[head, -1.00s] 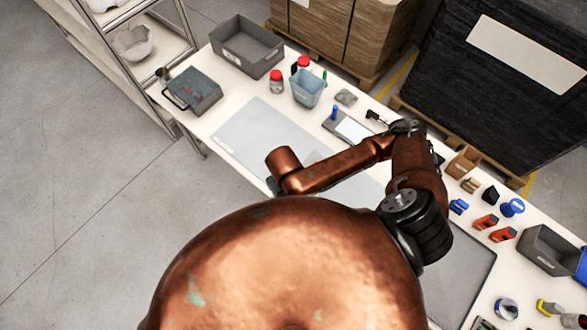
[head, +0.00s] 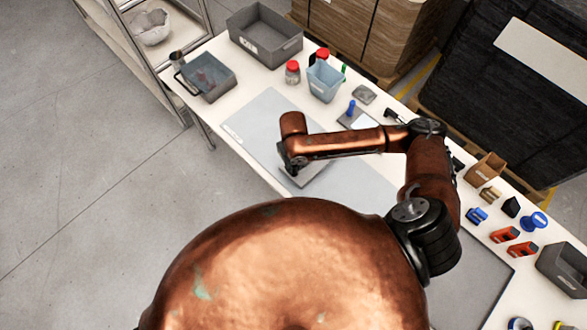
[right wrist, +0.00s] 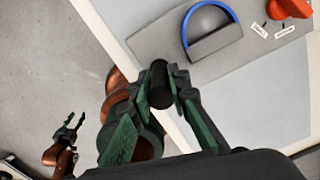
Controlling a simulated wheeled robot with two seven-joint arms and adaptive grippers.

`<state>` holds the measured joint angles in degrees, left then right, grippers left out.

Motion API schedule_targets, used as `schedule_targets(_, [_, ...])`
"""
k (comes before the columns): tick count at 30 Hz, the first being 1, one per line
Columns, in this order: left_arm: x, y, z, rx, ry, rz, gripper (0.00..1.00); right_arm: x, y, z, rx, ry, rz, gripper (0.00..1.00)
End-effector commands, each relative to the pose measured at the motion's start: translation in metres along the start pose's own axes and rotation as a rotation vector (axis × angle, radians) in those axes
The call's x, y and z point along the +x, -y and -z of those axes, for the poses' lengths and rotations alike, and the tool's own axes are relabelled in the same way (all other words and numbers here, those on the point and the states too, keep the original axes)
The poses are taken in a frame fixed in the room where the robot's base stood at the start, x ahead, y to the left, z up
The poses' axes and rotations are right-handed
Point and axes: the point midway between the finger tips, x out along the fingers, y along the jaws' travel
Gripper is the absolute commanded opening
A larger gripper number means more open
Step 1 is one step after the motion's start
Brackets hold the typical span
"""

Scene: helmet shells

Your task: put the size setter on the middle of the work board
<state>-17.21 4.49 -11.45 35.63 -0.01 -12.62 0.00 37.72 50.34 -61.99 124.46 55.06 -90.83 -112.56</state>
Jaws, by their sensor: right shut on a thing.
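The size setter appears to be a grey plate (right wrist: 215,62) with a blue half ring (right wrist: 186,32), a red knob (right wrist: 288,8) and two white labels. A black post (right wrist: 159,84) stands near its left end. My right gripper (right wrist: 160,92) is shut on that post. In the head view the plate (head: 318,175) shows partly below my right gripper (head: 290,165), over the pale work board (head: 255,115). Whether it touches the board I cannot tell. My left gripper (right wrist: 72,126) is open and empty, off the table, in the right wrist view.
Grey bins (head: 265,40), red-lidded jars (head: 292,72) and a blue cup (head: 324,80) stand at the far end. Blue, orange and black items line the back right edge. A dark grey mat (head: 475,275) lies nearer right. The work board's left part is clear.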

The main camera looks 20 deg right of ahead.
Motion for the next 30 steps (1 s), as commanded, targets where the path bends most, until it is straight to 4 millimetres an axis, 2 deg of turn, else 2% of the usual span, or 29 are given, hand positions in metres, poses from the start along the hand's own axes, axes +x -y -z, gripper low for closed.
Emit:
schedule_targets(4, [-0.001, 0.001, 0.000, 0.001, 0.000, 0.001, 0.40, 0.011, 0.003, -0.005, 0.001, -0.002, 0.001, 0.00])
schedule_targets(9, [-0.004, 0.002, 0.000, 0.001, 0.000, 0.002, 0.40, 0.034, 0.002, -0.004, 0.001, -0.002, 0.000, 0.00])
schedule_targets(19, [-0.003, 0.002, 0.000, 0.001, 0.001, 0.002, 0.40, 0.038, 0.003, -0.005, 0.000, 0.001, 0.001, 0.00])
schedule_targets(20, [-0.003, 0.002, 0.000, 0.001, 0.001, 0.002, 0.40, 0.038, 0.003, -0.005, 0.000, 0.001, 0.001, 0.18])
schedule_targets(27, [-0.003, 0.002, -0.001, 0.001, 0.001, 0.002, 0.40, 0.038, 0.003, -0.004, 0.000, 0.000, 0.001, 0.34])
schedule_targets(30, [-0.003, 0.002, -0.001, 0.001, 0.001, 0.002, 0.40, 0.038, 0.003, -0.004, 0.000, 0.000, 0.001, 0.34])
